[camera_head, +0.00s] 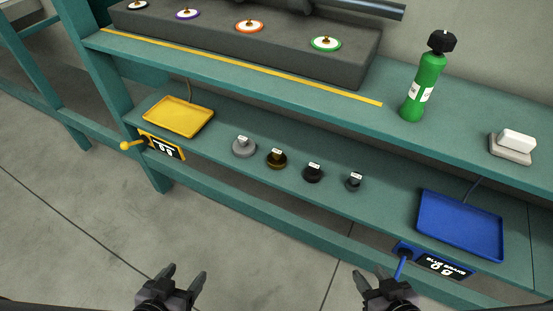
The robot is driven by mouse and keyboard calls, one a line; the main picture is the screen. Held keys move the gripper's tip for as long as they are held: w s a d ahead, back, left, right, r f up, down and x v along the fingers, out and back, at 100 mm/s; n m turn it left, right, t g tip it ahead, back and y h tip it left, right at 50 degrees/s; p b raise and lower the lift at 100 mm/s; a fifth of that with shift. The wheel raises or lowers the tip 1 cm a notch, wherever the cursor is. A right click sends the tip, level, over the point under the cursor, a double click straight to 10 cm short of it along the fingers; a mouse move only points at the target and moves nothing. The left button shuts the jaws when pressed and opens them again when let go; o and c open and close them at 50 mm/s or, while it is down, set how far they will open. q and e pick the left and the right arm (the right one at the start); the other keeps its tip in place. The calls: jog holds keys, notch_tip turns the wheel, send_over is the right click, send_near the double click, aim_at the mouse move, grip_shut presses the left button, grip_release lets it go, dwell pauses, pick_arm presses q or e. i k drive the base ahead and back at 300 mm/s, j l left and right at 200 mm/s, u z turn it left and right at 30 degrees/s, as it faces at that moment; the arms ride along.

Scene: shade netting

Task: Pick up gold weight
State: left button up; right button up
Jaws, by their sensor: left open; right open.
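The gold weight (277,158) is a dark brass-coloured disc with a knob and a small white label. It stands on the lower teal shelf (210,157), second from the left in a row of weights. A grey weight (243,147) is to its left and a black weight (313,173) to its right. My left gripper (184,276) is open and empty at the bottom of the view, in front of the shelf and left of the gold weight. My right gripper (384,279) is open and empty at the bottom right, apart from the shelf's things.
A smaller dark weight (354,182) ends the row. A yellow tray (179,117) is on the left, a blue tray (459,224) on the right. The upper shelf (290,82) overhangs behind, with a green bottle (424,88) and white block (516,142). A yellow lever (131,144) sticks out left.

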aim_at(276, 160)
jog(key=i+j+z, duration=0.15)
jog(key=z, duration=0.3)
jog(key=i+j+z, duration=0.1)
jog(key=z, duration=0.35)
jog(key=i+j+z, duration=0.1)
jog(key=j+z, duration=0.3)
